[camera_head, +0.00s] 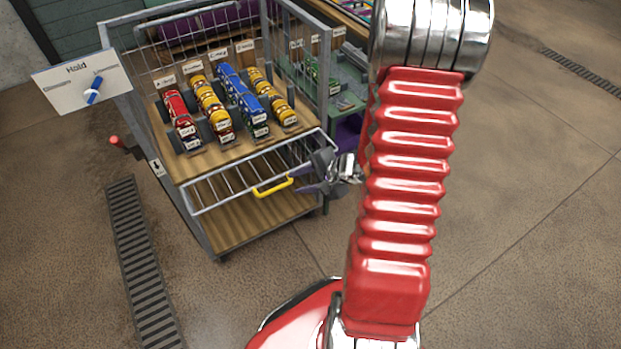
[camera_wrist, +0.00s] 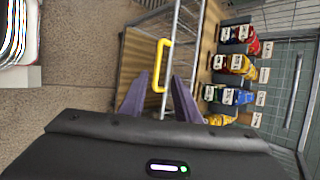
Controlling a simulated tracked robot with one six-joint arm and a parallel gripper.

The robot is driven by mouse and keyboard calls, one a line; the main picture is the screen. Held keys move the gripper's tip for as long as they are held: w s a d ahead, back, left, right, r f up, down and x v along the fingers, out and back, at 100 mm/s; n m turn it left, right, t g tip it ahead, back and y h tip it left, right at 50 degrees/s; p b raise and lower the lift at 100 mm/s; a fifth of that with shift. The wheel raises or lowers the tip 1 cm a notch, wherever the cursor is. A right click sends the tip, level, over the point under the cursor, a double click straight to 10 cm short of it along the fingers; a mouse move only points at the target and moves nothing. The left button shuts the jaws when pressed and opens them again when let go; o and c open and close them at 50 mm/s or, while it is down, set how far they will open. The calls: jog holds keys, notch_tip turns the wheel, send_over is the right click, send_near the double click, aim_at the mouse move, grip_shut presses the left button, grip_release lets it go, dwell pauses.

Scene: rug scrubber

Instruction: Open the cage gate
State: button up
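The cage gate (camera_head: 228,192) is a low barred panel across the front of a wheeled cage cart. Its yellow handle (camera_head: 272,188) is on its front. My gripper (camera_head: 304,180) is just right of the handle in the head view. In the wrist view my gripper (camera_wrist: 160,78) has its two purple-grey fingers spread apart. The yellow handle (camera_wrist: 165,60) shows between and beyond the fingertips, with its near end lying between them in the picture. I cannot tell whether the fingers touch it. The gate's bars also show in the wrist view (camera_wrist: 176,45).
Red, yellow and blue labelled items (camera_head: 241,97) stand on the cart's upper wooden shelf (camera_head: 200,163). A lower shelf (camera_head: 240,222) is empty. A "Hold" sign with a blue lever (camera_head: 94,90) is at left. Floor is clear in front and right; drain grates lie in it.

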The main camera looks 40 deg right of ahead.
jog(key=shift+v, duration=2.3)
jog(key=shift+a+r, duration=0.15)
jog(key=shift+a, duration=0.1)
jog(key=c, duration=0.3)
jog(key=a+r+n, duration=0.1)
jog(key=a+r, duration=0.1)
jog(key=a, duration=0.1)
jog(key=a+r+n+g+y, duration=0.1)
jog(key=a+r+n, duration=0.1)
jog(key=a+r, duration=0.1)
jog(key=shift+w+n, duration=0.15)
jog(key=shift+n, duration=0.15)
grip_shut()
jog(key=s+a+r+n+g+h, duration=0.2)
jog(key=s+a+r+n+g, duration=0.1)
jog(key=s+a+r+n, duration=0.65)
jog(key=s+r+n+h, duration=0.1)
jog(key=r+n, duration=0.1)
jog(key=r, duration=0.2)
jog(key=s+a+r+n+t+h, duration=0.1)
jog(key=s+r+n+h, duration=0.1)
jog(key=r, duration=0.3)
jog(key=shift+a+r, duration=0.25)
jog(key=shift+a, duration=0.05)
jog(key=shift+d, duration=0.1)
